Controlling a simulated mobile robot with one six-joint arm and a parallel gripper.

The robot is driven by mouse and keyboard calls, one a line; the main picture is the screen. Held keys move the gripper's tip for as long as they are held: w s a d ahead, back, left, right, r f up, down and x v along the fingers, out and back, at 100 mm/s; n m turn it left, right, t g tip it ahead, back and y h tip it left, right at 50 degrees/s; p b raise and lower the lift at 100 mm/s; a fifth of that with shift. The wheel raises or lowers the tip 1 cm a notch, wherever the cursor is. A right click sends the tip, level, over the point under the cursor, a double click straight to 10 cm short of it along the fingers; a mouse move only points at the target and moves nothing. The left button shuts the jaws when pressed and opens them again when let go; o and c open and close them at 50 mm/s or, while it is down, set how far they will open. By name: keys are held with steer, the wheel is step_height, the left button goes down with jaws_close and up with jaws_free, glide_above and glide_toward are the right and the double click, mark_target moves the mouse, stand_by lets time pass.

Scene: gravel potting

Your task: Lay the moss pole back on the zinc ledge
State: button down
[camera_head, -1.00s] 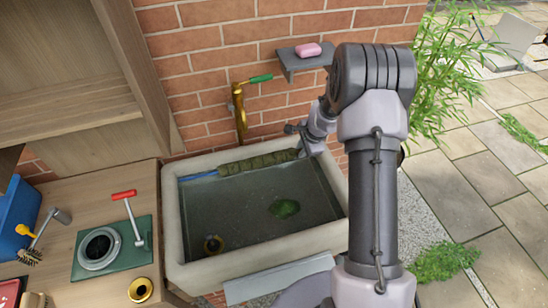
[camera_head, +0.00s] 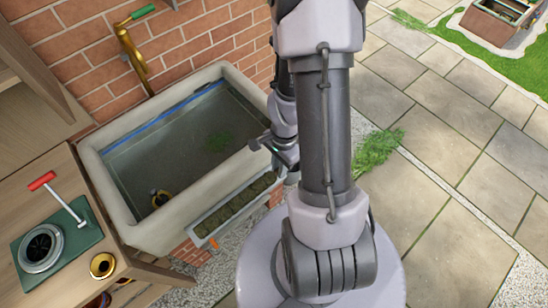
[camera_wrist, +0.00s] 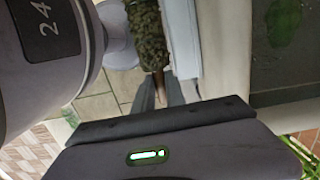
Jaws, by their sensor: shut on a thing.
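The moss pole (camera_head: 238,209), a dark green-brown mossy rod, is over the pale zinc ledge (camera_head: 224,199) along the sink's front and runs lengthwise with it. I cannot tell whether it touches the ledge. An orange tip shows at its near left end. My gripper (camera_head: 277,153) is at the pole's far right end, its fingers partly hidden by my arm. In the wrist view the moss pole (camera_wrist: 149,38) runs away from my shut gripper (camera_wrist: 162,96), beside the pale ledge edge (camera_wrist: 184,38). Its bare stem meets the fingers.
The stone sink (camera_head: 108,188) holds water and a green clump (camera_head: 220,141). A brass tap (camera_head: 130,55) stands behind it. The wooden bench at left carries a green board (camera_head: 84,232) with a red-handled tool (camera_head: 58,198). Open paving lies to the right.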

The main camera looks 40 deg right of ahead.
steer(key=w+f+b, duration=0.1)
steer(key=f+b, duration=0.1)
steer(key=f, duration=0.2)
steer(key=w+f+b, duration=0.2)
steer(key=f+b, duration=0.1)
steer(key=w+f+b, duration=0.2)
steer(key=f+b, duration=0.1)
steer(key=f, duration=0.1)
steer(key=shift+f, duration=0.35)
steer(key=shift+f+b, duration=0.3)
steer(key=shift+f, duration=0.05)
steer(key=shift+s+a+f+b, duration=0.25)
steer(key=shift+s+f+b, duration=0.1)
steer(key=shift+f+b, duration=0.2)
steer(key=shift+s+a+f+b, duration=0.25)
steer(key=shift+s+f+b, duration=0.05)
steer(key=shift+f+b, duration=0.25)
steer(key=c, duration=1.3)
jaws_free()
step_height(320, 180, up, 20)
steer(key=w+d+p, duration=0.1)
steer(key=d+p, duration=0.1)
steer(key=p, duration=0.7)
steer(key=shift+w+d+t, duration=0.2)
steer(key=shift+t, duration=0.2)
